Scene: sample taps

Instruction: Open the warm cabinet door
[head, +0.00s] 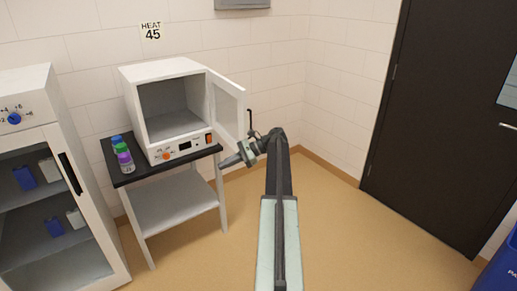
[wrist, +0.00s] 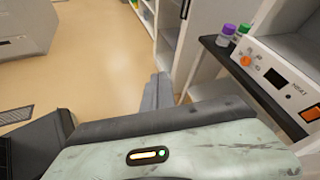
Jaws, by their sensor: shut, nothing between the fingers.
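The warm cabinet (head: 152,128) is a white box with an empty grey interior, on a black-topped table under a "HEAT 45" sign. Its door (head: 228,108) stands swung open to the right, with a dark handle (head: 250,121) on its far edge. My gripper (head: 224,164) is shut and empty, pointing left, below the open door and in front of the table's right side. In the wrist view the gripper (wrist: 158,92) points over the floor, and the cabinet's control panel (wrist: 268,68) shows at the right. The door is not clearly visible there.
Several capped vials (head: 124,160) stand on the table's (head: 116,175) left end. A glass-fronted fridge (head: 40,143) stands at the left. A dark room door (head: 440,120) and a blue bin (head: 500,270) are at the right. The floor between is clear.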

